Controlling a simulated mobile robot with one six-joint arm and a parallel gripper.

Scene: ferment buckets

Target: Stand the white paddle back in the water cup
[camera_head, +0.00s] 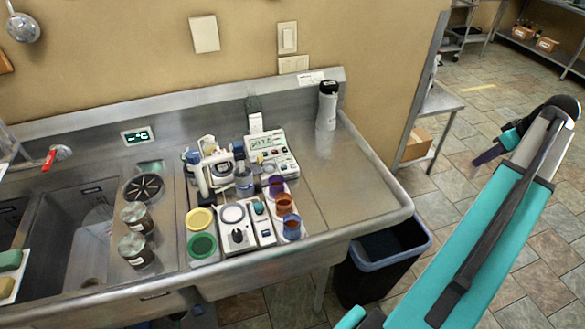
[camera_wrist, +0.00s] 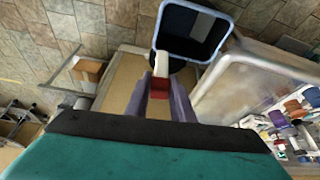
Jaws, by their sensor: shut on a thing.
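My gripper (camera_head: 489,154) is out to the right of the steel counter, over the floor. In the wrist view its purple fingers (camera_wrist: 160,98) are shut on a small piece with a white end and a red block, which looks like the white paddle (camera_wrist: 162,63). Three cups stand in a row on the counter: a purple one (camera_head: 276,184), an orange one (camera_head: 284,203) and a blue one (camera_head: 291,227). I cannot tell which holds water. The gripper is well apart from them.
A dark bin with a blue rim (camera_head: 428,243) stands below the counter's right end. Meters, bottles, a yellow lid (camera_head: 199,219) and a green lid (camera_head: 202,245) crowd the counter left of the cups. A black-and-white flask (camera_head: 327,106) stands behind. The counter's right end is clear.

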